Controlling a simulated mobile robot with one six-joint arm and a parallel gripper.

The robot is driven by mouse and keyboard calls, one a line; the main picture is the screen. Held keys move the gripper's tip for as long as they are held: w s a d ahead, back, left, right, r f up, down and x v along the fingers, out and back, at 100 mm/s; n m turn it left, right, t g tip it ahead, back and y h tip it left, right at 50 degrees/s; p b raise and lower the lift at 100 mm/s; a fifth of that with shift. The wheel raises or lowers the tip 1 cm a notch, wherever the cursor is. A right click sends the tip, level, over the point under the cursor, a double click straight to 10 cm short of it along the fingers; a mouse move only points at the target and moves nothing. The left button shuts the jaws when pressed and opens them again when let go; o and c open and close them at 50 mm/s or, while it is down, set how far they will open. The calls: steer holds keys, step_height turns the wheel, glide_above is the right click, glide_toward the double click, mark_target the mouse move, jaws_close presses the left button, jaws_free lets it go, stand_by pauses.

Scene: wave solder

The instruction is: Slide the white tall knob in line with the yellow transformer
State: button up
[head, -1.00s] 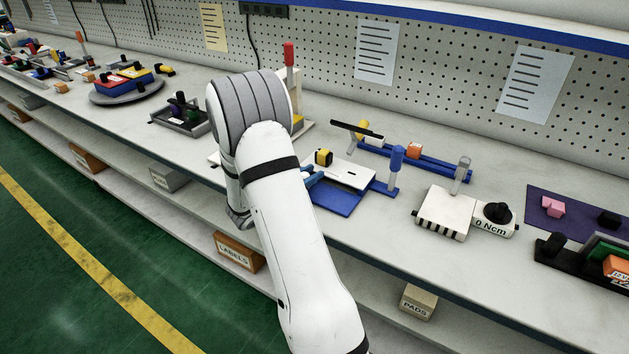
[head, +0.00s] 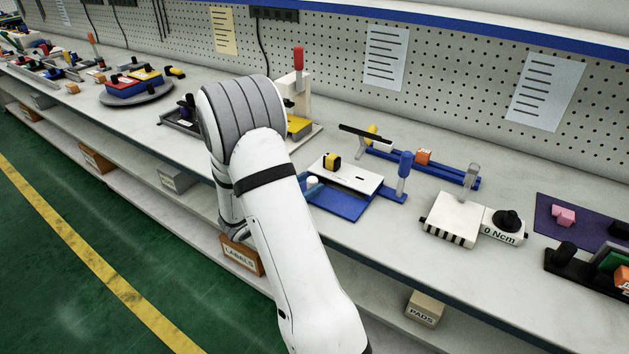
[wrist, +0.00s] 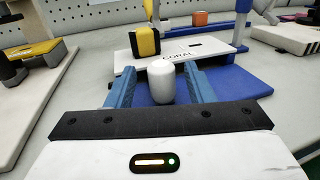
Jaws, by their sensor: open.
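The white tall knob (wrist: 161,82) stands upright in the wrist view, in front of the white plate marked CORAL (wrist: 205,50). My gripper (wrist: 159,85) is open, with one blue finger on each side of the knob and a small gap showing. The yellow transformer (wrist: 145,42), a yellow and black block, sits on the plate's left part, beyond the knob and a little left of it. In the head view the transformer (head: 332,161) and the knob's top (head: 312,182) show right of my arm, which hides most of my gripper.
The blue base (head: 340,203) under the plate has a blue post (head: 404,168) at its right. A dark bar (head: 366,134) lies behind. A press with a red handle (head: 298,60) stands back left. A white torque box (head: 452,217) is at the right.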

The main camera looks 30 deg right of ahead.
mark_target(308, 184)
steer(key=shift+s+a, duration=0.15)
steer(key=shift+a, duration=0.85)
steer(key=shift+s+a, duration=0.15)
steer(key=shift+a, duration=0.8)
